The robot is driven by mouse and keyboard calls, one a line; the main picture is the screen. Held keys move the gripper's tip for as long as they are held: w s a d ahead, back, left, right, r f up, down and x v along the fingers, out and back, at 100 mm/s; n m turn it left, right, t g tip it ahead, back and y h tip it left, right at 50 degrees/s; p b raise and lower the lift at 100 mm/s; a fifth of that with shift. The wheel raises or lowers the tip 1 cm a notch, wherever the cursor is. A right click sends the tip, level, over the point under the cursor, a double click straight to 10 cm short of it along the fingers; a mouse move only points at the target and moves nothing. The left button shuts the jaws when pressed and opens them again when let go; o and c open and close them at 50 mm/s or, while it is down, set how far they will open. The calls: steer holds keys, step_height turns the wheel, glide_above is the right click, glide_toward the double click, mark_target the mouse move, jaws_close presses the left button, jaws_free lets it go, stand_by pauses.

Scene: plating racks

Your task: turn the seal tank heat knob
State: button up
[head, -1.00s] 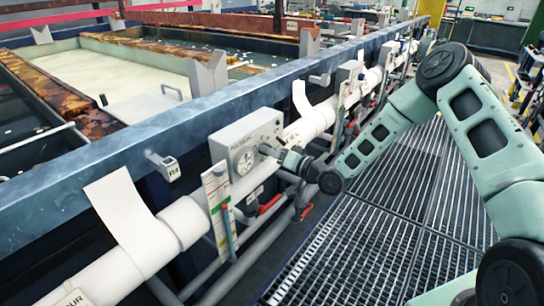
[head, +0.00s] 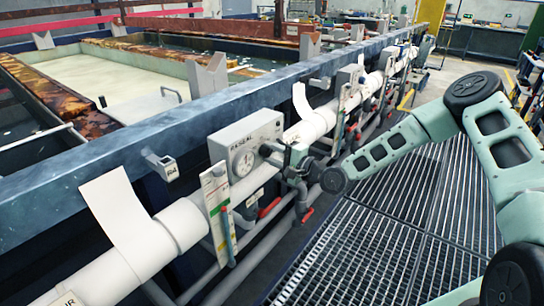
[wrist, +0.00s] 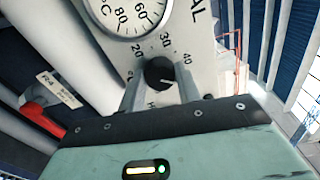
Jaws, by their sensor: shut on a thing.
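The heat knob (wrist: 160,73) is a small round black knob with a light pointer line, set under a round dial (wrist: 135,12) and ringed by printed numbers. Its pointer lies towards the right, near the 40. It sits on the grey seal box (head: 232,136), which shows in the head view on the tank's side. My gripper (wrist: 160,86) is shut on the knob, one finger on its left and one on its right. In the head view my gripper (head: 276,155) meets the box's right part and hides some of the knob.
White wrapped pipes (head: 180,228) run along the tank below its blue rim (head: 100,165). A gauge strip (head: 216,200) and red-handled valves (head: 269,208) are near the box. Grated floor (head: 400,220) lies open to the right.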

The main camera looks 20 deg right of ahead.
steer(key=m+b, duration=0.1)
steer(key=m, duration=0.4)
steer(key=shift+d+f+m+b, duration=0.1)
steer(key=shift+d+m+b, duration=0.05)
steer(key=shift+m+b, duration=0.2)
steer(key=m+b, duration=0.2)
steer(key=m, duration=0.2)
steer(key=shift+m, duration=0.35)
steer(key=o, duration=1)
steer(key=shift+w, duration=0.1)
steer(key=b+v, duration=0.1)
steer(key=v, duration=1.6)
steer(key=shift+s+b, duration=0.2)
steer(key=shift+b, duration=0.15)
